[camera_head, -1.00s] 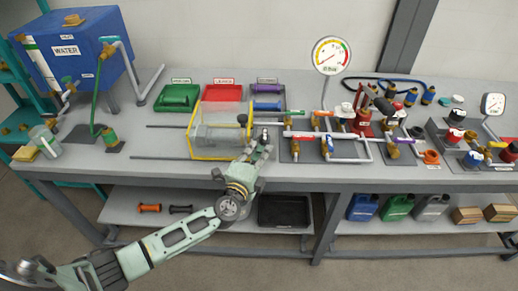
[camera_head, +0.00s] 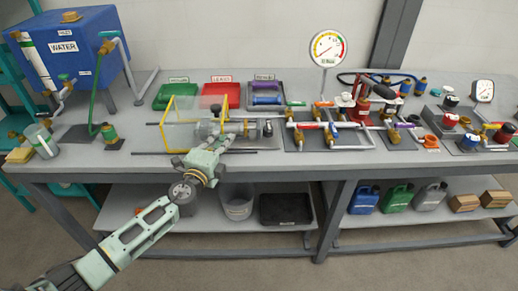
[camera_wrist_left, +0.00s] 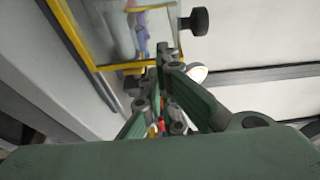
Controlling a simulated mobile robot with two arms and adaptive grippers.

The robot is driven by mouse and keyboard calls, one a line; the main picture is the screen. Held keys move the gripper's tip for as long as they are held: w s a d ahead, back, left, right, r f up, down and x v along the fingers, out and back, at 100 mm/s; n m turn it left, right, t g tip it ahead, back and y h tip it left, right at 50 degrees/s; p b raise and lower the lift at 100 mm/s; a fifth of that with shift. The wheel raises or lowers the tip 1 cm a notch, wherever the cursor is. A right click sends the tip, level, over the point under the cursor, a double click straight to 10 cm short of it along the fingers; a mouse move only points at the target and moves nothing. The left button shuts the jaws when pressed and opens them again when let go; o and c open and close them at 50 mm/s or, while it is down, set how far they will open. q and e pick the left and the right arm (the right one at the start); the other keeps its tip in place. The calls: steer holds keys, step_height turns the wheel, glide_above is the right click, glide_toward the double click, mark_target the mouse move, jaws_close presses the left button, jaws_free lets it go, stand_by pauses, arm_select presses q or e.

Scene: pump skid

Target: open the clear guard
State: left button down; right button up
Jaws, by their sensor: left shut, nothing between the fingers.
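The clear guard (camera_head: 185,113), a see-through cover with yellow edges, stands on the bench at centre left, over part of the pump line. The brass and dark fitting (camera_head: 267,128) lies uncovered to its right. A black knob (camera_wrist_left: 195,21) shows on the guard in the left wrist view, next to the yellow edge (camera_wrist_left: 130,66). My left gripper (camera_head: 226,139) is at the guard's front right. Its fingers (camera_wrist_left: 164,60) are shut and empty, below the edge and left of the knob. I cannot tell whether they touch the guard. My right gripper is not in view.
Thin rails (camera_head: 240,150) run along the bench by the guard. Green (camera_head: 172,97) and red (camera_head: 217,96) trays stand behind it. The blue water tank (camera_head: 75,50) stands at the left.

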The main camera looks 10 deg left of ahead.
mark_target(200, 132)
arm_select(q)
steer(key=a, duration=0.3)
steer(key=shift+s+a+b, duration=0.2)
steer(key=shift+s+b, duration=0.15)
steer(key=shift+b, duration=0.05)
steer(key=a+b, duration=0.1)
steer(key=s+a, duration=0.1)
steer(key=a, duration=0.1)
steer(key=shift+a+b, duration=0.3)
steer(key=shift+b, duration=0.05)
steer(key=shift+s+a, duration=0.2)
steer(key=shift+a, duration=0.35)
steer(key=shift+a+r, duration=0.1)
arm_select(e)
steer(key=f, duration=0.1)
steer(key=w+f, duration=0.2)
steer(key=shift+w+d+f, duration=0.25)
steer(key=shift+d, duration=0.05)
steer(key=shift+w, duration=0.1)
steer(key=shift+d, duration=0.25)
